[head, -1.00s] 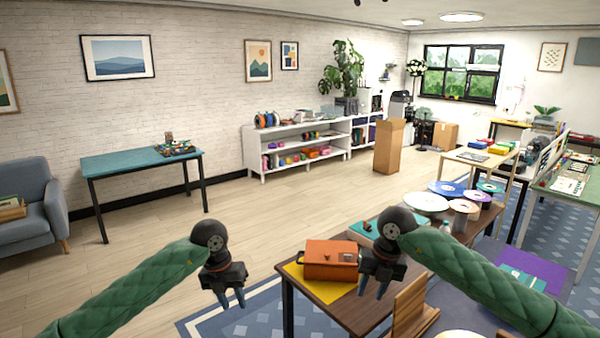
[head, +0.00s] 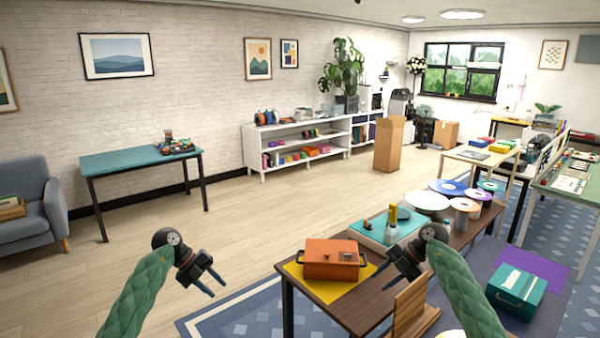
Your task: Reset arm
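My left gripper (head: 211,284) hangs over the floor and rug edge, left of the brown table. Its two fingers are apart and nothing is between them. My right gripper (head: 384,274) is above the brown table, just right of the orange box. Its fingers point down and left and look spread, with nothing visible between them. Both green sleeved arms come in from the bottom edge of the head view.
An orange lidded box (head: 331,260) sits on a yellow mat on the brown table (head: 362,312). A wooden rack (head: 411,305) stands close below my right gripper. A teal box (head: 517,290) lies at the right. The wooden floor at left is open.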

